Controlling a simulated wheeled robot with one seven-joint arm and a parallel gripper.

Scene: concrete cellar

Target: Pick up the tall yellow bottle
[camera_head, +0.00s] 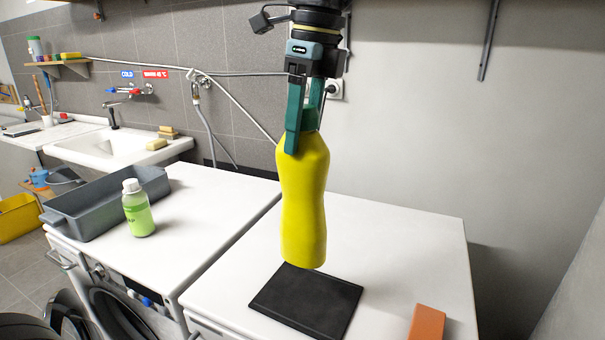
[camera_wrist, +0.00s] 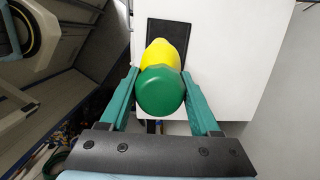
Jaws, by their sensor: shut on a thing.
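The tall yellow bottle (camera_head: 304,205) hangs upright in my gripper (camera_head: 304,140). In the head view its base appears above the black mat (camera_head: 285,298) on the white machine top. My gripper's green fingers are shut on the bottle near its top. In the wrist view the bottle's green cap (camera_wrist: 160,92) faces the camera between the two fingers (camera_wrist: 160,98), with the yellow body (camera_wrist: 163,54) showing beyond it. In the head view, the fingers largely hide the cap.
On the left machine top stand a grey bin (camera_head: 100,208) and a small green bottle with a white cap (camera_head: 138,212). An orange block (camera_head: 427,324) lies at the front right. A sink (camera_head: 110,152) with sponges is behind left. A shelf is overhead.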

